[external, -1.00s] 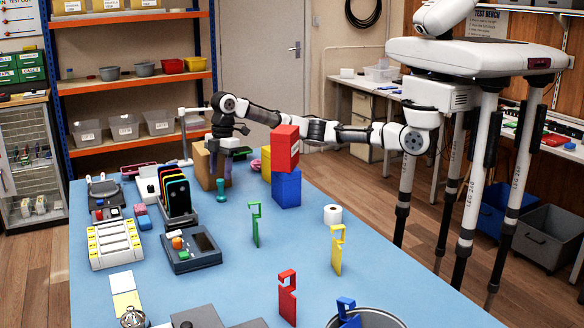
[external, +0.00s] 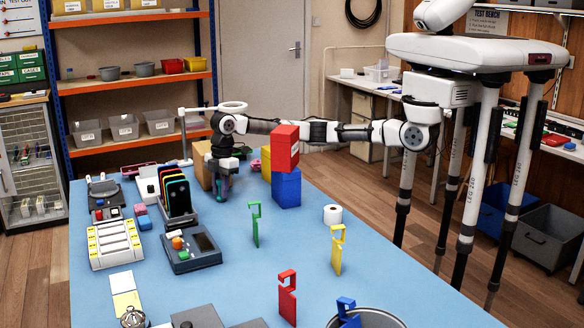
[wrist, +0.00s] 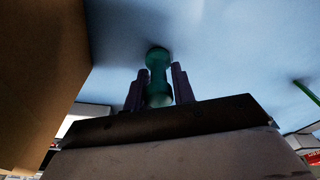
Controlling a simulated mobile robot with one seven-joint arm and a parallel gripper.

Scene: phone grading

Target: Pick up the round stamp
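The round stamp (wrist: 157,60) is a teal, waisted piece standing upright on the blue table. In the wrist view it lies between the two dark fingers of my gripper (wrist: 160,82), one on each side. The fingers look spread, with at most narrow gaps to the stamp; firm contact is not visible. In the external view my gripper (external: 219,186) points down over the stamp's spot at the far part of the table, and its fingers largely hide the stamp.
A cardboard box (external: 203,165) stands close to the left of my gripper. A red box (external: 284,149) on a blue box (external: 286,188) stands to the right. A rack of phones (external: 176,197) is nearer on the left. Green (external: 255,226) and yellow (external: 337,250) hooked pieces stand in front.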

